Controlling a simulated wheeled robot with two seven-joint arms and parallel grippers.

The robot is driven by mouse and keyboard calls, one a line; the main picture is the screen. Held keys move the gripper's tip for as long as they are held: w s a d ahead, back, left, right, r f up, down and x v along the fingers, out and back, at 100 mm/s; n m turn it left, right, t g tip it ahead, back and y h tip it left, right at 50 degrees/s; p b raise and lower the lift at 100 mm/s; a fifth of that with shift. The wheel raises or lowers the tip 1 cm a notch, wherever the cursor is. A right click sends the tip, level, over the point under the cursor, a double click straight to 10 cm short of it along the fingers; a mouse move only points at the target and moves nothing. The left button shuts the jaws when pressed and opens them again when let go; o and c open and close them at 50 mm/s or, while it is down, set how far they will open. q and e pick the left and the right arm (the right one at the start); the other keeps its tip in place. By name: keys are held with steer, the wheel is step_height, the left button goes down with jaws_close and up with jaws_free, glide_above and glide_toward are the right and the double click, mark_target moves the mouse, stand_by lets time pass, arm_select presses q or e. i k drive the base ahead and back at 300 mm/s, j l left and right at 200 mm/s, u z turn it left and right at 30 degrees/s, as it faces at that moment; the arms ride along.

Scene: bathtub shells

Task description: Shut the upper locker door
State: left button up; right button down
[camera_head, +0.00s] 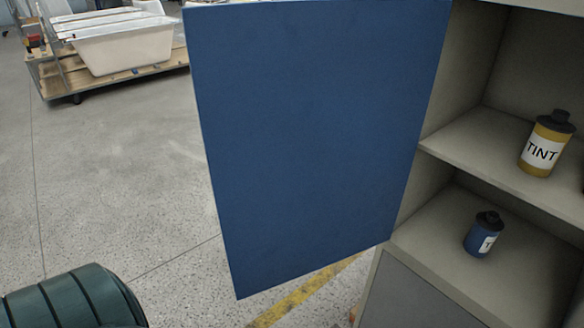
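The upper locker door (315,140) is a flat blue panel in the middle of the head view. It stands open, swung out to the left of the locker. Neither of my grippers shows in this view.
A yellow TINT bottle (546,144) stands on the upper shelf and a small blue bottle (484,235) on the shelf below. A grey lower door (405,298) is under them. A wooden cart (50,80) bears white tub shells (125,45) at the back left. Open floor lies left of the door.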

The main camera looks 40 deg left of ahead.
mark_target(311, 114)
steer(key=k+j+z, duration=0.2)
steer(key=j, duration=0.25)
steer(key=j+z, duration=0.15)
steer(key=j, duration=0.3)
steer(key=k+j+z, duration=0.2)
steer(key=j, duration=0.2)
steer(key=k+j+z, duration=0.2)
steer(key=j, duration=0.2)
steer(key=i+j+z, duration=0.25)
steer(key=j, duration=0.3)
steer(key=j+z, duration=0.25)
steer(key=j, duration=0.35)
steer(key=i+j, duration=0.15)
steer(key=j, duration=0.2)
steer(key=i+j+z, duration=0.1)
steer(key=j, duration=0.25)
steer(key=k+j+u, duration=0.1)
steer(key=k, duration=0.45)
steer(key=k+j+u, duration=0.1)
steer(key=k, duration=0.45)
steer(key=k+j+u, duration=0.1)
steer(key=k+j, duration=0.15)
steer(key=k, duration=0.3)
